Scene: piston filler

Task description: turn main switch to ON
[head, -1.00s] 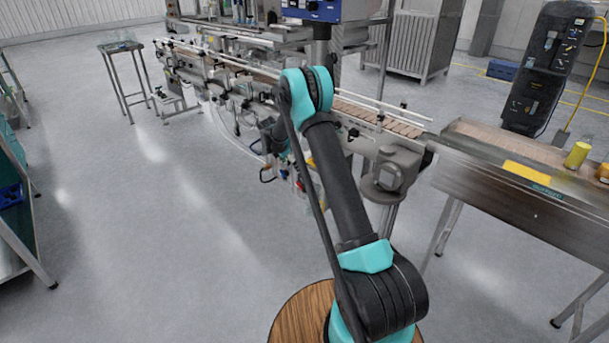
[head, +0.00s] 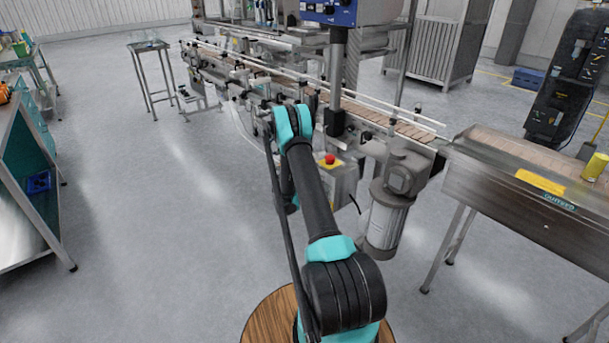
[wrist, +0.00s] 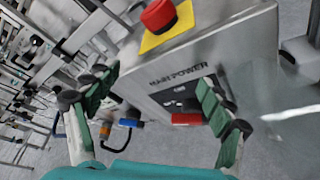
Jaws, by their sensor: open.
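The main power box (wrist: 165,75) is a grey metal box lettered "MAIN POWER" in the wrist view. A dark switch plate (wrist: 180,100) sits under the lettering, partly behind my right finger; the switch's position cannot be made out. My gripper (wrist: 160,82) is open and empty, its green-padded fingers apart in front of the box. The right finger overlaps the plate in the picture; contact cannot be told. In the head view the box (head: 346,182) stands under the conveyor, just right of my arm, which hides the gripper.
A red emergency button (wrist: 158,15) on a yellow plate is on the box's top; it also shows in the head view (head: 330,159). The conveyor (head: 390,123) runs behind, with a motor (head: 388,215) right of the box. Open floor (head: 150,220) lies to the left.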

